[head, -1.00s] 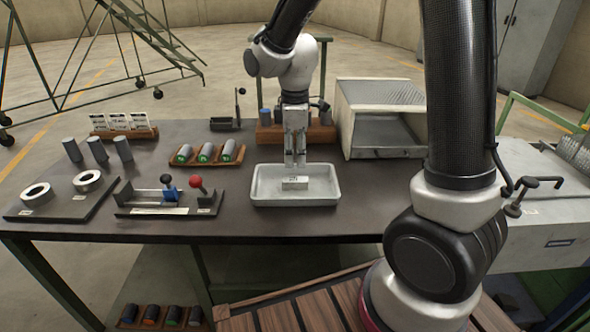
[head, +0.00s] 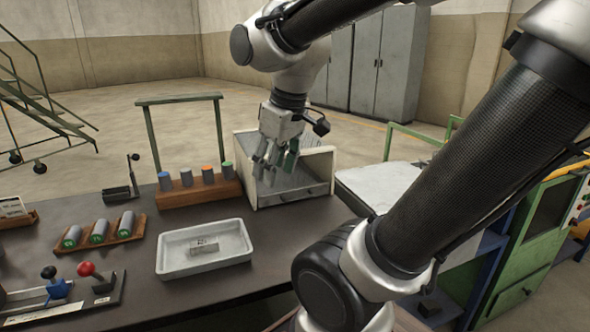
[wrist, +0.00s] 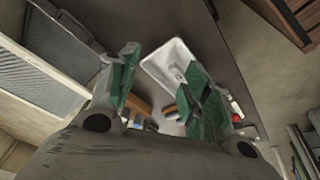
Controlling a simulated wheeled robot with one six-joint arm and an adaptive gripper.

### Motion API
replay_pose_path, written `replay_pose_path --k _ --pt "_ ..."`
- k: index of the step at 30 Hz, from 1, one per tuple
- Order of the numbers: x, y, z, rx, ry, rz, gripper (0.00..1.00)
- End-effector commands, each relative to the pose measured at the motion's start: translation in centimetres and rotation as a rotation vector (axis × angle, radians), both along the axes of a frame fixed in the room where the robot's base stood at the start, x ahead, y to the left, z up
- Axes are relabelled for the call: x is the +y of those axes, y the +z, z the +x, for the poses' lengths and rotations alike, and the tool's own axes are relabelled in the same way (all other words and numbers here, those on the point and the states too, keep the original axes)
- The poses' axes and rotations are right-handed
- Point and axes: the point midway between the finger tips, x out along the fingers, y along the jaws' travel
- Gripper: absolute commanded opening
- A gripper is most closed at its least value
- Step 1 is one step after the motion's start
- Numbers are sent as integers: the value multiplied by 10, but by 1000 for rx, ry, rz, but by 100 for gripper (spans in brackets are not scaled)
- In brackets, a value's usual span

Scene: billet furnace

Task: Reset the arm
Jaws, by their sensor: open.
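My gripper (head: 273,160) is open and empty. In the head view it hangs in front of the open metal box (head: 290,190) at the back right of the table, above and to the right of the white tray. In the wrist view my gripper's green-padded fingers (wrist: 158,90) stand apart, with nothing between them but the distant table. The rest of my arm reaches in from the right and covers part of the table's right side.
A white tray (head: 172,262) holds a small pale block (head: 204,246). Behind it a wooden rack (head: 190,197) holds several capped cylinders. A wooden holder (head: 82,244) with cylinders and a lever fixture (head: 45,295) stand left. A white-topped bench (head: 375,185) lies right.

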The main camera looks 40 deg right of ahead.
Motion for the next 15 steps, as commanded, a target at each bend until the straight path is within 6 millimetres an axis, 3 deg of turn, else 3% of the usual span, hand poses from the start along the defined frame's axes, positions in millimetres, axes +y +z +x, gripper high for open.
replay_pose_path --k 3,6,15 --pt "-13 3 -30 -53 -162 40 48" --pt "-18 2 -43 -74 -237 61 48" --pt "-19 2 -47 -79 -265 69 48"
